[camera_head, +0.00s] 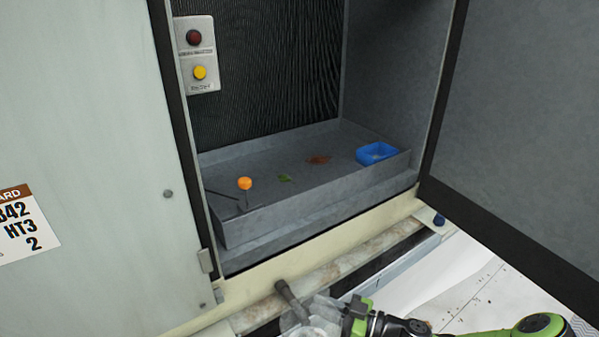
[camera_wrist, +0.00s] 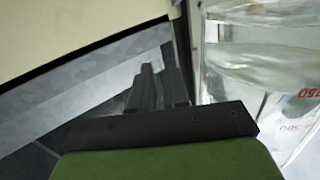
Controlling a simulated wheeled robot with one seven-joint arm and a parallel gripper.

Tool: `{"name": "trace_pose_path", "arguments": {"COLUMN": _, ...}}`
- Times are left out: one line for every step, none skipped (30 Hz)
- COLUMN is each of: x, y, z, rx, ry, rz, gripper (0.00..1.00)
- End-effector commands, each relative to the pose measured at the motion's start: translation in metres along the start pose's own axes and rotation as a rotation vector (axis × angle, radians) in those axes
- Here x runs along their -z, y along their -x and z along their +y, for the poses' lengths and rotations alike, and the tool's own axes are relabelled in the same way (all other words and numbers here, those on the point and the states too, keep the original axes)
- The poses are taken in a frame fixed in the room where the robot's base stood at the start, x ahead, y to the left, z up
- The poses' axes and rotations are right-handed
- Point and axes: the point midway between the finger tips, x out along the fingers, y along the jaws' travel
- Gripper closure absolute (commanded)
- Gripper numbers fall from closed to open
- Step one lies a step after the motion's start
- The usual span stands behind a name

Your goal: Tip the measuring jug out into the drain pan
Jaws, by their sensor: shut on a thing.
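The measuring jug (camera_head: 318,322) is clear, at the bottom edge of the head view and partly cut off. It fills the right side of the wrist view (camera_wrist: 255,60), with red scale marks on its wall. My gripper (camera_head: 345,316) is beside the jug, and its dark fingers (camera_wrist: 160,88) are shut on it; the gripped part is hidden. I cannot tell the jug's tilt or contents. The drain pan (camera_head: 290,205) is a grey, shallow tray in the open cabinet, beyond and above the jug in the head view. The jug is outside the pan.
In the pan are an orange ball on a stem (camera_head: 245,184), a green leaf (camera_head: 285,178), a brown leaf (camera_head: 318,160) and a blue dish (camera_head: 376,153). The cabinet's cream sill (camera_head: 350,247) and a pipe (camera_head: 291,298) lie in front. An open door (camera_head: 530,130) stands right.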

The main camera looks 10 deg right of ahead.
Motion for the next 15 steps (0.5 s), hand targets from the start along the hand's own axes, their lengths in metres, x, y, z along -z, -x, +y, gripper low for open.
{"name": "trace_pose_path", "arguments": {"x": -0.02, "y": 0.0, "z": 0.001, "rx": 0.0, "ry": 0.0, "rz": 0.003, "gripper": 1.0}}
{"name": "trace_pose_path", "arguments": {"x": -0.026, "y": 0.0, "z": 0.001, "rx": 0.0, "ry": 0.0, "rz": 0.003, "gripper": 1.0}}
{"name": "trace_pose_path", "arguments": {"x": -0.034, "y": 0.0, "z": 0.001, "rx": 0.0, "ry": 0.0, "rz": 0.003, "gripper": 1.0}}
{"name": "trace_pose_path", "arguments": {"x": -0.035, "y": -0.002, "z": 0.0, "rx": 0.006, "ry": -0.004, "rz": 0.0, "gripper": 1.0}}
{"name": "trace_pose_path", "arguments": {"x": -0.032, "y": -0.004, "z": -0.003, "rx": 0.011, "ry": -0.01, "rz": -0.002, "gripper": 1.0}}
{"name": "trace_pose_path", "arguments": {"x": -0.032, "y": -0.004, "z": -0.004, "rx": 0.013, "ry": -0.016, "rz": -0.002, "gripper": 1.0}}
{"name": "trace_pose_path", "arguments": {"x": -0.032, "y": -0.005, "z": -0.004, "rx": 0.013, "ry": -0.018, "rz": -0.003, "gripper": 1.0}}
{"name": "trace_pose_path", "arguments": {"x": -0.032, "y": -0.005, "z": -0.004, "rx": 0.013, "ry": -0.02, "rz": -0.002, "gripper": 1.0}}
{"name": "trace_pose_path", "arguments": {"x": -0.032, "y": -0.005, "z": -0.004, "rx": 0.012, "ry": -0.022, "rz": -0.003, "gripper": 1.0}}
{"name": "trace_pose_path", "arguments": {"x": -0.032, "y": -0.004, "z": -0.004, "rx": 0.011, "ry": -0.022, "rz": -0.002, "gripper": 1.0}}
{"name": "trace_pose_path", "arguments": {"x": -0.032, "y": -0.004, "z": -0.004, "rx": 0.01, "ry": -0.022, "rz": -0.002, "gripper": 1.0}}
{"name": "trace_pose_path", "arguments": {"x": -0.032, "y": -0.004, "z": -0.004, "rx": 0.01, "ry": -0.022, "rz": -0.002, "gripper": 1.0}}
{"name": "trace_pose_path", "arguments": {"x": -0.031, "y": -0.004, "z": -0.003, "rx": 0.009, "ry": -0.02, "rz": -0.002, "gripper": 1.0}}
{"name": "trace_pose_path", "arguments": {"x": -0.03, "y": -0.003, "z": -0.003, "rx": 0.008, "ry": -0.019, "rz": -0.002, "gripper": 1.0}}
{"name": "trace_pose_path", "arguments": {"x": -0.029, "y": -0.003, "z": -0.003, "rx": 0.007, "ry": -0.016, "rz": -0.001, "gripper": 1.0}}
